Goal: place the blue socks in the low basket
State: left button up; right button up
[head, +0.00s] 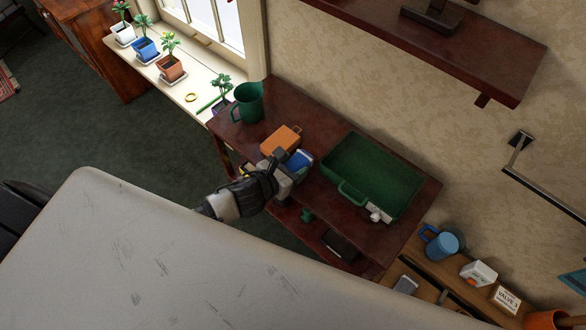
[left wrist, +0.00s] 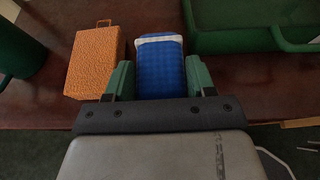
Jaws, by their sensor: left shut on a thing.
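The blue socks (head: 299,161) are a folded blue bundle with a pale band, over the dark red table. In the left wrist view the blue socks (left wrist: 160,66) sit between the green fingers of my left gripper (left wrist: 158,80), which is shut on them. In the head view my left gripper (head: 288,172) is at the table's near edge, left of a green basket (head: 345,188) with low walls and a handle. The green basket (left wrist: 240,43) also shows at the upper right of the left wrist view. It looks empty. My right gripper is not in view.
An orange box (head: 281,139) stands just left of the socks, and a green watering can (head: 247,103) is behind it. A small white object (head: 376,213) is at the basket's near right corner. A wall shelf (head: 480,50) overhangs at the upper right.

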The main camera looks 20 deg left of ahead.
pick_arm(q)
jog(key=shift+f, duration=0.85)
jog(key=shift+f, duration=0.2)
jog(key=o, duration=0.9)
jog(key=shift+r, duration=0.1)
jog(key=shift+r, duration=0.2)
jog(key=v, duration=1.2)
jog(key=shift+b, duration=0.35)
